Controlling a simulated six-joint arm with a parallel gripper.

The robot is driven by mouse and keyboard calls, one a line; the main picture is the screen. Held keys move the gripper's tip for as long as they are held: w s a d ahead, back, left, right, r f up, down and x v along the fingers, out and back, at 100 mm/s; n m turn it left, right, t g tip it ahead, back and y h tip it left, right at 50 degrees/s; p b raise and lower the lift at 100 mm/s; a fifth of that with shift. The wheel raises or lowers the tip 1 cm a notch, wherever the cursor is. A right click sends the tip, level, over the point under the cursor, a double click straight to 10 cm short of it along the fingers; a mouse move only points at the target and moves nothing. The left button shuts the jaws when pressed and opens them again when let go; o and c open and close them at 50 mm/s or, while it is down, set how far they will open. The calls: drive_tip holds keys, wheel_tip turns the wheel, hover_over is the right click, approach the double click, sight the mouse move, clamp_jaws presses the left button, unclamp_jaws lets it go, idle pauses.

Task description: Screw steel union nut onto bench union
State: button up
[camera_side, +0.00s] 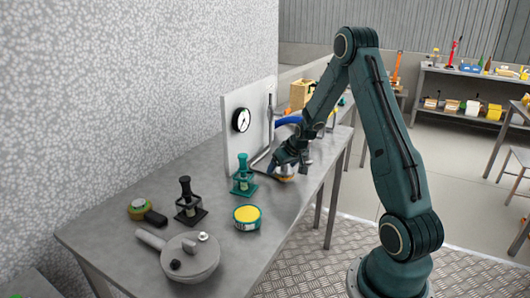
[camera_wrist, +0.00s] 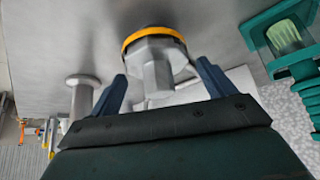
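In the wrist view, a grey faceted steel piece (camera_wrist: 152,70) with an orange band around its round base lies between my fingers; it looks like the union nut, but I cannot be sure. My gripper (camera_wrist: 161,70) has its two blue fingers spread on either side of this piece, with no clear contact visible. In the side view, my gripper (camera_side: 283,166) is low over the bench, just above the orange-banded piece (camera_side: 285,178), partly hiding it. A pale flanged post (camera_wrist: 82,84) stands to the left in the wrist view; I cannot tell whether it is the bench union.
An upright panel (camera_side: 234,155) with a gauge (camera_side: 241,120) and pipe stands close to my gripper.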

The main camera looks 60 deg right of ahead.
idle(0.3)
drive_tip(key=shift+w+a+n+t+y, duration=0.1)
drive_tip(key=shift+a+n+t+y, duration=0.1)
drive_tip(key=shift+n+y, duration=0.95)
drive_tip(key=shift+a+n+t+y, duration=0.15)
drive_tip(key=shift+n+y, duration=0.3)
drive_tip(key=shift+n, duration=1.4)
drive_tip(key=shift+d, duration=0.1)
drive_tip(key=c, duration=1.1)
drive_tip(key=m+h, duration=0.2)
drive_tip(key=m, duration=0.1)
drive_tip(key=shift+d, duration=0.1)
drive_tip(key=shift+d+m+h, duration=0.15)
drive_tip(key=shift+m+h, duration=0.45)
drive_tip(key=shift+m, duration=0.9)
drive_tip(key=shift+f, duration=0.1)
